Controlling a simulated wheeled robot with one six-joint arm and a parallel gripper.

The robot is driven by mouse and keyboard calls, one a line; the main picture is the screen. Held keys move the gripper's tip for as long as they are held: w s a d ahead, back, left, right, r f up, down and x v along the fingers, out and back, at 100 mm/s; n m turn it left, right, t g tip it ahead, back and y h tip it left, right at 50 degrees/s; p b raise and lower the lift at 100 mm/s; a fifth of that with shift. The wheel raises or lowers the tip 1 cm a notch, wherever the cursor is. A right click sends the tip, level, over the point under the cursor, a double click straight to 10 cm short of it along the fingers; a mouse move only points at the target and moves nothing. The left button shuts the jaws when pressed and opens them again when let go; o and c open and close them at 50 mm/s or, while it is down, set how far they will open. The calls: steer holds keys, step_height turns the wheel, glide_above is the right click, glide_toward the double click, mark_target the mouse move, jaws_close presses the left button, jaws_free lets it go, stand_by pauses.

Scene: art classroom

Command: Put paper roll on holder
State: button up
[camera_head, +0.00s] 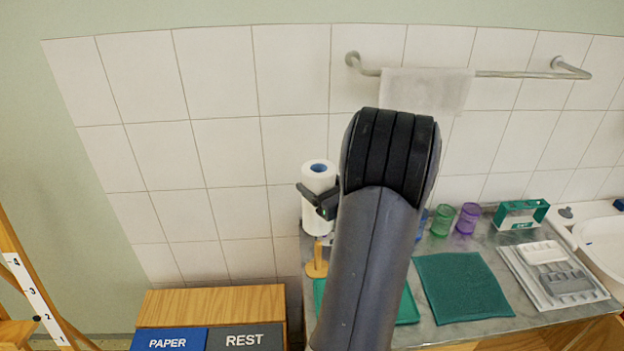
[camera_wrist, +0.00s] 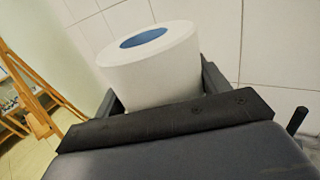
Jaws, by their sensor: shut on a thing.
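The white paper roll (camera_head: 317,212) with a blue core stands upright in my gripper (camera_head: 320,199), left of my arm in the head view. My gripper is shut on it. In the wrist view the paper roll (camera_wrist: 152,68) sits between the fingers of my gripper (camera_wrist: 158,90), its blue-lined hole facing up. The wooden holder (camera_head: 317,262) stands on the counter's left end, with a round base and an upright peg. It shows just below the roll in the head view. My arm hides part of the counter to its right.
The grey counter (camera_head: 462,328) carries a green mat (camera_head: 463,288), green and purple cups (camera_head: 468,218), a green-white box (camera_head: 520,214) and a paint tray (camera_head: 560,270). A sink (camera_head: 605,250) is at right. Paper (camera_head: 168,341) and rest (camera_head: 245,338) bins stand left. A towel bar (camera_head: 510,73) is above.

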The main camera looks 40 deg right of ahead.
steer(key=shift+s+f+b, duration=0.1)
steer(key=shift+f+b, duration=1.25)
steer(key=shift+f, duration=0.95)
steer(key=shift+s, duration=0.1)
steer(key=shift+f+b, duration=0.15)
steer(key=shift+b, duration=0.5)
steer(key=shift+f, duration=0.15)
steer(key=shift+f+b, duration=3.4)
steer(key=shift+b, duration=0.1)
